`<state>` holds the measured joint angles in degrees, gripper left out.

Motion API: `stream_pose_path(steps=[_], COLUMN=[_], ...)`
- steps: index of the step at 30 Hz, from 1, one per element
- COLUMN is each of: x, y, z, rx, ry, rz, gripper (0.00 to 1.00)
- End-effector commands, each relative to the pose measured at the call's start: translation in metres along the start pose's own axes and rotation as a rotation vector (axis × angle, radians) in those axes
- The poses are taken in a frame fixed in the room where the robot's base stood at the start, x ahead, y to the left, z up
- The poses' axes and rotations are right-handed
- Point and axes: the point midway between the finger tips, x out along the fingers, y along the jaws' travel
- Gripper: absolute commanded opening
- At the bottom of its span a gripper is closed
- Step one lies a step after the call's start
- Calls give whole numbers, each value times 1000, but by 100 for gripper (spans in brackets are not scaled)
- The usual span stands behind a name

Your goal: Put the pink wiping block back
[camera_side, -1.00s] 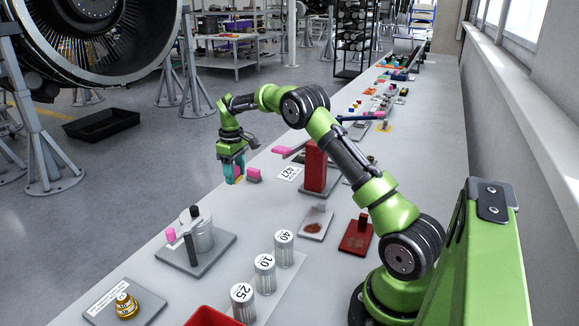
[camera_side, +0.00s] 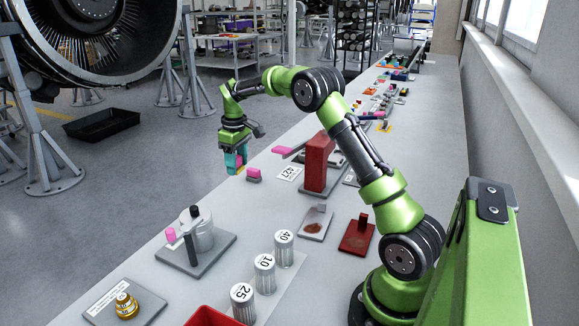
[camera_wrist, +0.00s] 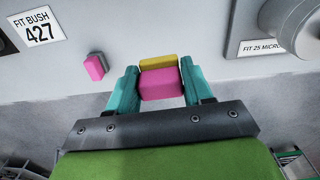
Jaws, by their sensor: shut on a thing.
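My gripper (camera_side: 235,162) is shut on the pink wiping block (camera_wrist: 160,86), which has a yellow layer on its far side in the wrist view. The teal fingers press it from both sides. It is held up by the bench's far edge, partly hidden by the fingers in the side view. A second pink block (camera_side: 254,174) on a grey base stands on the bench just right of my gripper. It also shows in the wrist view (camera_wrist: 95,67), to the left of the held block and apart from it.
A grey plate (camera_side: 190,264) bears a metal cylinder and a pink-topped post. Several numbered canisters (camera_side: 265,273) stand nearer. The bench between gripper and plate is clear.

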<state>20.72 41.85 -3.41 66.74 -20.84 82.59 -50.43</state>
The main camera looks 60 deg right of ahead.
Motion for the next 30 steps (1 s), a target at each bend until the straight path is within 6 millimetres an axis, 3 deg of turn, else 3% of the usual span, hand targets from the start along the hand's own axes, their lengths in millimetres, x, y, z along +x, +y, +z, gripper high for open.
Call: stream_pose_path(steps=[6, 15, 19, 25, 30], x=[-13, 5, 22, 58, 77], y=[-28, -54, -57, -55, -55], z=[56, 112, 121, 120, 120], rx=[9, 31, 40, 46, 45], ry=[-4, -30, -41, -36, -33], rz=[-4, -11, -13, -8, -7], gripper=[26, 26, 26, 26, 26])
